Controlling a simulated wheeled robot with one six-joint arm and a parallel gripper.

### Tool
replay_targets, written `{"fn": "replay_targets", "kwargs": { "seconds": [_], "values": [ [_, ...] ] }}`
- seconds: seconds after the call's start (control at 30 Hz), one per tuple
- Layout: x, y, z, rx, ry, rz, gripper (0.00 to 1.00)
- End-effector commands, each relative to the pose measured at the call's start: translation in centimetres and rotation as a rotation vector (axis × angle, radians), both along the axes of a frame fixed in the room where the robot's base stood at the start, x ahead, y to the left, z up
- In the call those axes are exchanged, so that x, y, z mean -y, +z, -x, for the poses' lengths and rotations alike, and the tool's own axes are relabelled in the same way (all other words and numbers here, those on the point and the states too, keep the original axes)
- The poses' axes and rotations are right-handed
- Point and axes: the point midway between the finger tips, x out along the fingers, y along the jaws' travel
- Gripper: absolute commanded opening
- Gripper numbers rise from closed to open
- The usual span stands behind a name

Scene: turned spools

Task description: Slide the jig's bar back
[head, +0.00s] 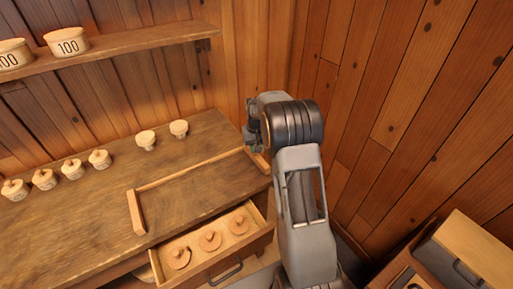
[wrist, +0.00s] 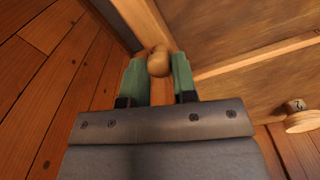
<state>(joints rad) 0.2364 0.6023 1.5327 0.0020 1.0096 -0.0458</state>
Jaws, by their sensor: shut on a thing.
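The jig (head: 190,170) is a low frame of light wood strips on the bench: a long back strip, a short strip at the left end, and a bar (head: 257,160) at the right end, partly hidden by my arm. In the wrist view, the bar (wrist: 148,22) runs up from a round wooden knob (wrist: 158,63). My gripper's green fingers (wrist: 159,75) are shut on this knob, one on each side. In the head view my gripper (head: 254,146) is at the bench's right end, its fingertips mostly hidden by my arm.
Several spools (head: 72,168) stand along the back of the bench (head: 80,225); one shows in the wrist view (wrist: 300,120). An open drawer (head: 245,246) below holds lidded pieces. A shelf (head: 130,44) hangs above. A plank wall (head: 385,110) stands close to the right.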

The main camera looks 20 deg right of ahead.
Motion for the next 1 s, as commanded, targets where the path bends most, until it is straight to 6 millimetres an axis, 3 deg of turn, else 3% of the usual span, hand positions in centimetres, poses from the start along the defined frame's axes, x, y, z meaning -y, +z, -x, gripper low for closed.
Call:
{"fn": "replay_targets", "kwargs": {
  "seconds": [0.07, 0.1, 0.37, 0.67, 0.87, 1.0],
  "values": [
    [0.4, 0.1, 0.0, 0.003, -0.003, 0.005, 0.00],
    [0.4, 0.1, 0.0, 0.003, -0.004, 0.006, 0.28],
    [0.2, 0.1, -0.1, 0.003, -0.002, 0.004, 0.52],
    [0.0, 0.4, -0.1, 0.004, 0.000, 0.003, 0.52],
    [0.1, 3.3, -0.1, 0.007, -0.001, 0.003, 0.52],
    [0.1, 6.3, -0.1, 0.008, -0.002, 0.005, 0.52]
  ]
}}
